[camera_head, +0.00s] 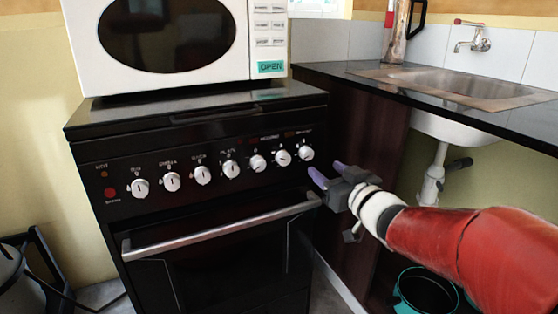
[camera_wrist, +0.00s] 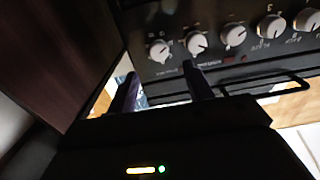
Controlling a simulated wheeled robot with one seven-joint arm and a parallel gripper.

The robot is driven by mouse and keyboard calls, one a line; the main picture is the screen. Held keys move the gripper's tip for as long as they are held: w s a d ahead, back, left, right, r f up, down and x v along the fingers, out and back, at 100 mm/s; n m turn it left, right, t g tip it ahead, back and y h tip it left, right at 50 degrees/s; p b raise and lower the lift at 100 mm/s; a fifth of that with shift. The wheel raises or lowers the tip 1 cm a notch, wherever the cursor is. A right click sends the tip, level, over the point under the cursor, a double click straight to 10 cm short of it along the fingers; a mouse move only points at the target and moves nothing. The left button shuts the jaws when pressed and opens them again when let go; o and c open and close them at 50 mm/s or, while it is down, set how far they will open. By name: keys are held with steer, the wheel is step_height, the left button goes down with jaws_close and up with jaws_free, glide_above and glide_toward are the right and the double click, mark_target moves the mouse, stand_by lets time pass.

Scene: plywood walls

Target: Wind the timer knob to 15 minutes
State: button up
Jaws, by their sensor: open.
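A row of several white round knobs runs along the black oven's sloped front panel (camera_head: 110,178). The rightmost knob (camera_head: 306,153) is nearest my gripper; it shows at the left end of the row in the wrist view (camera_wrist: 159,50). The knob beside it (camera_head: 283,158) also shows in the wrist view (camera_wrist: 197,43). The labels are too small to tell which is the timer or its minute setting. My gripper (camera_head: 328,172) is open and empty, just right of and slightly below the rightmost knob. In the wrist view its two dark fingers (camera_wrist: 160,76) point towards the panel, apart from the knobs.
A silver oven handle (camera_head: 225,232) runs below the knobs. A white microwave (camera_head: 180,45) stands on the oven. To the right are a dark cabinet side (camera_head: 362,140), a counter with a metal sink (camera_head: 455,86), and a teal-rimmed bin (camera_head: 402,290) on the floor.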

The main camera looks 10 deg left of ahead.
mark_target(309, 156)
steer(key=x, duration=0.7)
steer(key=shift+w+a+f, duration=0.1)
steer(key=shift+w+a, duration=0.05)
steer(key=shift+w, duration=0.25)
steer(key=c, duration=1)
